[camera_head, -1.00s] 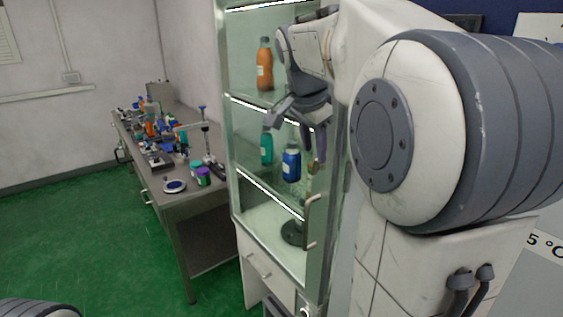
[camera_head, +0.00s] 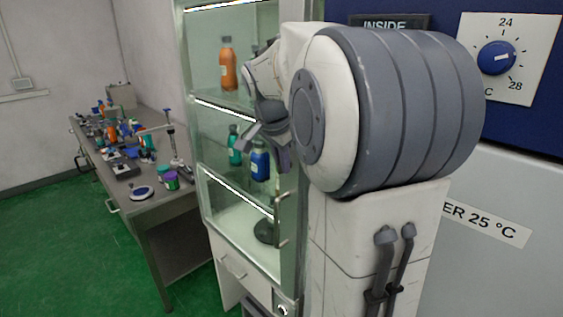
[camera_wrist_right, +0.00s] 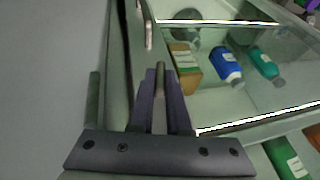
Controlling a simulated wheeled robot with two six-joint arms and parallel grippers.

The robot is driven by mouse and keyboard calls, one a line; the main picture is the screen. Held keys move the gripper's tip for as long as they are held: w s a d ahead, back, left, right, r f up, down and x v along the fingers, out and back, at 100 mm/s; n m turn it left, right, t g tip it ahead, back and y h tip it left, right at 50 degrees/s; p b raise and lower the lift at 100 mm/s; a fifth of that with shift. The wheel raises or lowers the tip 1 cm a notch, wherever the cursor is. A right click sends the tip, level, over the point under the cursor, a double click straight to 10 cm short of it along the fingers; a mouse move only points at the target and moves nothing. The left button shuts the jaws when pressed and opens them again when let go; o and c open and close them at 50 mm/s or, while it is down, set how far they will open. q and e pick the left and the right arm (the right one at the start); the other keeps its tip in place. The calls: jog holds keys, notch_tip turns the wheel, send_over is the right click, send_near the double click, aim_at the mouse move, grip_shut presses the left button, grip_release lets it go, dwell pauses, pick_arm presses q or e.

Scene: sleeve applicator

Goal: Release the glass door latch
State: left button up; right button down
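The glass-fronted cabinet (camera_head: 212,195) stands at the centre of the head view. A metal bar handle (camera_head: 279,220) is on its right front edge, below my right gripper (camera_head: 278,150). A metal handle (camera_wrist_right: 148,30) also shows near the top of the wrist view. In that view, the right gripper's two fingers (camera_wrist_right: 160,105) are close together, with a narrow upright bar between them. This bar may be the latch; I cannot tell whether the fingers press on it. My right arm hides part of the door. My left gripper is out of view.
Inside the cabinet are an orange bottle (camera_head: 228,64), a green bottle (camera_head: 235,145) and a blue bottle (camera_head: 260,160). A cluttered bench (camera_head: 168,205) stands at left. A blue panel with a dial (camera_head: 497,57) is at right. Green floor is free at front left.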

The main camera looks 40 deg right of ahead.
jog(key=p, duration=0.1)
jog(key=g+p, duration=0.1)
jog(key=p, duration=0.1)
jog(key=shift+w+r+g, duration=0.15)
jog(key=shift+r+g, duration=0.15)
jog(key=shift+a+g+p, duration=0.1)
jog(key=shift+g+p, duration=0.2)
jog(key=shift+p, duration=0.1)
jog(key=shift+f+n+g, duration=0.25)
jog(key=shift+n+g, duration=0.05)
jog(key=c, duration=0.9)
grip_release()
